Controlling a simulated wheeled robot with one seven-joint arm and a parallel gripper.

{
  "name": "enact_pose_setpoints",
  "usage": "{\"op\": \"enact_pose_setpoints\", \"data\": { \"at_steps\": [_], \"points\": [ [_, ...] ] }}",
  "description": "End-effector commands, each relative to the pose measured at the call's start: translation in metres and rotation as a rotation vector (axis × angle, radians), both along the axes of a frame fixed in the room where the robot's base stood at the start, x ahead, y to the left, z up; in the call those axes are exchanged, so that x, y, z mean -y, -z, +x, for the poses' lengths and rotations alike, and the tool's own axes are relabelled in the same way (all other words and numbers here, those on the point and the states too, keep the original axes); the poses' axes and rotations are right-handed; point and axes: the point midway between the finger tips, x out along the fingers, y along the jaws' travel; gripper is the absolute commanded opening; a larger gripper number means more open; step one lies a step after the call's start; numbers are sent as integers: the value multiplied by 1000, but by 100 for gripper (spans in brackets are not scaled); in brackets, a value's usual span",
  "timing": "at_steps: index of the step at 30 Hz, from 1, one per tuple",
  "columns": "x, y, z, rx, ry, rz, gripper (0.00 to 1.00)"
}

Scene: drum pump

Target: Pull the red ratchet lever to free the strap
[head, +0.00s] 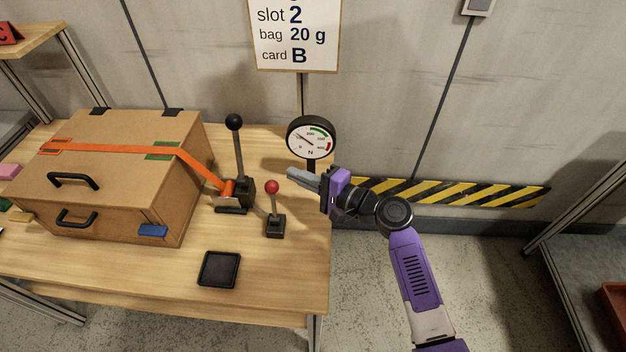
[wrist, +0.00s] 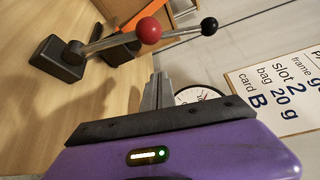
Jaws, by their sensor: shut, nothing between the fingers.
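The red-knobbed lever (head: 272,188) stands upright on a small black base on the table, in front of the ratchet. In the wrist view its red knob (wrist: 148,30) shows beyond my fingers. A taller black-knobbed lever (head: 235,122) stands at the ratchet block (head: 236,196); its knob also shows in the wrist view (wrist: 209,26). The orange strap (head: 130,149) runs over the cardboard case (head: 110,200) down to the ratchet. My gripper (head: 290,173) is shut and empty, to the right of the red knob and apart from it, in front of the gauge post.
A round gauge (head: 311,138) stands on a post at the table's right rear. A black tray (head: 219,269) lies near the front of the table. A sign (head: 296,35) hangs behind. The table's right edge is under my gripper, with open floor beyond.

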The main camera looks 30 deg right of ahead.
Motion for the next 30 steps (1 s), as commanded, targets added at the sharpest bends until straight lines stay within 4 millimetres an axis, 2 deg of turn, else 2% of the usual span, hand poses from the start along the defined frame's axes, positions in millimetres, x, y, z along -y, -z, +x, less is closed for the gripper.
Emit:
{"op": "enact_pose_setpoints", "data": {
  "at_steps": [4,6,13,30],
  "points": [
    [-10,1,22,1,-1,-1,0],
    [-19,-2,10,-2,-2,-1,0],
    [-34,-6,-5,0,0,-1,0],
    [-37,-4,-7,6,0,-5,0]
  ]
}}
